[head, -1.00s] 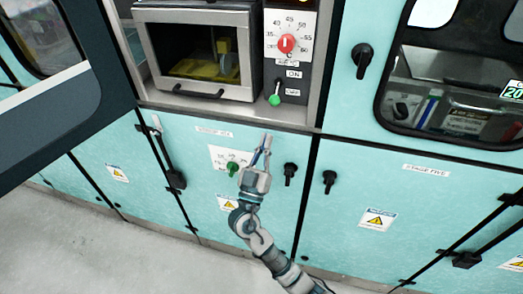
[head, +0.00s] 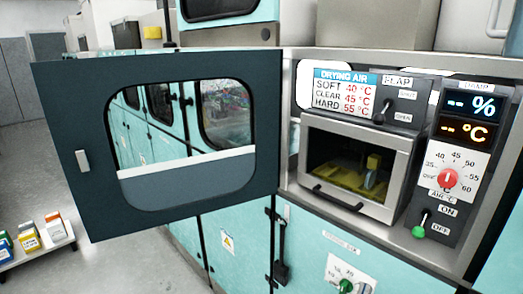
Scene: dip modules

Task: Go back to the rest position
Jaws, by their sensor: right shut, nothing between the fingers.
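Neither of my grippers can be made out in the head view now, and no arm link shows clearly. The drying unit stands at the right, with a glass-fronted chamber (head: 357,165) holding something yellow (head: 362,175). Its control panel has a red temperature knob (head: 447,178) and a green-tipped lever (head: 418,231) that hangs down on the OFF side. A flap lever (head: 381,116) sits above the chamber. Below, a dial with a green knob (head: 346,286) is cut by the bottom edge.
A large dark door (head: 100,110) with a window stands open at the left and covers part of the teal cabinets (head: 220,232). A low white shelf (head: 40,255) with small coloured boxes is at the lower left. Grey floor (head: 130,262) shows clear beside it.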

